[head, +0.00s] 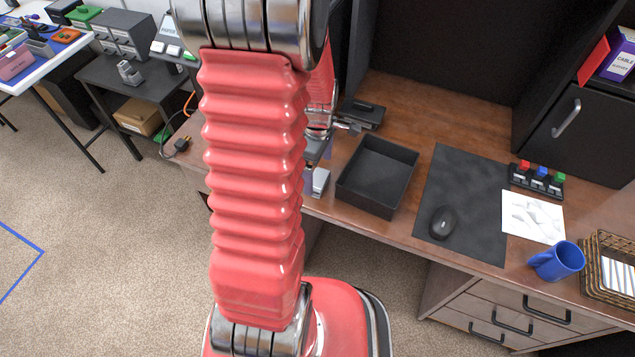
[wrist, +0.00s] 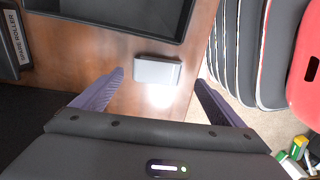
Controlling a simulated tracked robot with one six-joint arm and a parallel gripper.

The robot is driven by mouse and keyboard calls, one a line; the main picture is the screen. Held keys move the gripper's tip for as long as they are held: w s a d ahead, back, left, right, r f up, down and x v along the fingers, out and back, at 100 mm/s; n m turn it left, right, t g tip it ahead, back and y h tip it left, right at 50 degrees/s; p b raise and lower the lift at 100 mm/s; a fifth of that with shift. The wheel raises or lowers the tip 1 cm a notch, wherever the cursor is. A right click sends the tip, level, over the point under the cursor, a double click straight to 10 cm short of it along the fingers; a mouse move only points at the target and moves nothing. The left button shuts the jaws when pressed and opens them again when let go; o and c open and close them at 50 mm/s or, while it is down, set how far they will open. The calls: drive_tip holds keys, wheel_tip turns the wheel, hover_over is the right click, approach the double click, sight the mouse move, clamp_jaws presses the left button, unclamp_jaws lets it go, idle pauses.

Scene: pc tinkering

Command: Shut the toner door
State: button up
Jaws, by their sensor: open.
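No toner door can be clearly made out in either view. In the head view my red arm covers the left end of the desk. My gripper (wrist: 160,78) is open in the wrist view, its two dark purple fingers spread apart above the wooden desk. A small silver-white box (wrist: 158,71) lies between and just beyond the fingertips, near the desk's front edge; nothing is seen held. The box also shows in the head view (head: 320,182). A dark surface (wrist: 25,125) fills the left of the wrist view; I cannot tell whether it belongs to the printer.
A black open tray (head: 378,174) stands right of the box. Behind it is a black unit (head: 364,112); a labelled dark block (wrist: 14,38) shows in the wrist view. A mat (head: 460,210) with a mouse, a blue mug (head: 558,261) and a basket lie farther right.

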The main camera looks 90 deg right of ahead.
sight(317, 180)
drive_tip(key=shift+w+f, duration=0.1)
drive_tip(key=shift+f, duration=2.15)
drive_tip(key=c, duration=1.2)
drive_tip(key=shift+c, duration=0.2)
wheel_tip(317, 180, up, 10)
drive_tip(key=shift+m, duration=0.3)
